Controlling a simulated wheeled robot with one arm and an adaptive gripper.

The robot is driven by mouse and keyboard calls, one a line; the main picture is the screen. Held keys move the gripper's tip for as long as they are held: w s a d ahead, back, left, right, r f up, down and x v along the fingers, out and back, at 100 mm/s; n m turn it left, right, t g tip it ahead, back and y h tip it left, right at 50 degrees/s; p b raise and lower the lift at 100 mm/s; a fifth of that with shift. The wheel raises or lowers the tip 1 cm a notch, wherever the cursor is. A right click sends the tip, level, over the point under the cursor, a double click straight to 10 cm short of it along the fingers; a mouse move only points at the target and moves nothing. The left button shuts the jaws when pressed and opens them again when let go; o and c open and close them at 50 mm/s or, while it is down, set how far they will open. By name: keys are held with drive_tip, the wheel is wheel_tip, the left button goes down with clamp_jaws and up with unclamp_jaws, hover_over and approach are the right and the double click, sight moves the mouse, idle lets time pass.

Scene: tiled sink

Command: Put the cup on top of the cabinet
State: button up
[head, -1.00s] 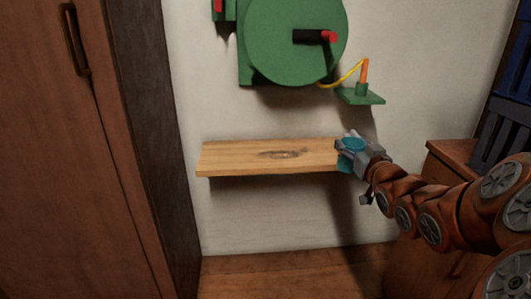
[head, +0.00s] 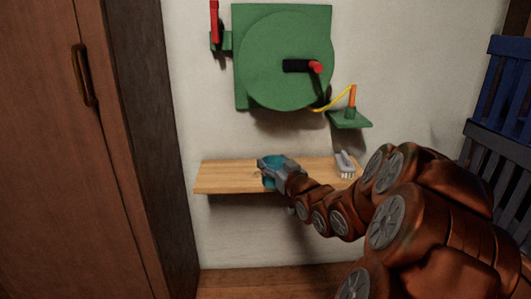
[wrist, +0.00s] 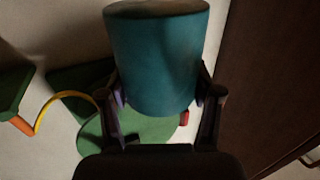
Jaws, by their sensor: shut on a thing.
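A teal cup (head: 269,181) is held in my gripper (head: 273,170) in the head view, in front of or over the wooden shelf; I cannot tell whether it touches the shelf. In the wrist view the cup (wrist: 157,62) fills the top middle, with one finger of my gripper (wrist: 160,98) on each side. My gripper is shut on the cup. A tall brown wooden cabinet (head: 40,180) stands at the left of the head view; its top is out of frame.
The wooden shelf (head: 225,177) on the wall holds a brush (head: 345,165) at its right end. Above it hang a green hose reel (head: 265,60) and a small green bracket (head: 350,119). Dark slatted furniture (head: 495,130) stands at the right. The shelf's left end is clear.

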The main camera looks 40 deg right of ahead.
drive_tip(key=shift+d+p+x, duration=0.25)
drive_tip(key=shift+p+x, duration=0.95)
drive_tip(key=shift+p, duration=1.6)
drive_tip(key=shift+w+d+f+b, duration=0.55)
drive_tip(key=shift+w+d+f, duration=0.3)
drive_tip(key=shift+w, duration=0.6)
drive_tip(key=shift+w+d+f+b, duration=0.65)
drive_tip(key=shift+w+d, duration=0.35)
drive_tip(key=shift+w, duration=0.5)
drive_tip(key=shift+w+d+f+b, duration=0.45)
drive_tip(key=shift+w+d+f, duration=0.4)
drive_tip(key=shift+w, duration=0.6)
drive_tip(key=shift+f, duration=0.15)
drive_tip(key=o, duration=1.1)
drive_tip(key=shift+o, duration=0.2)
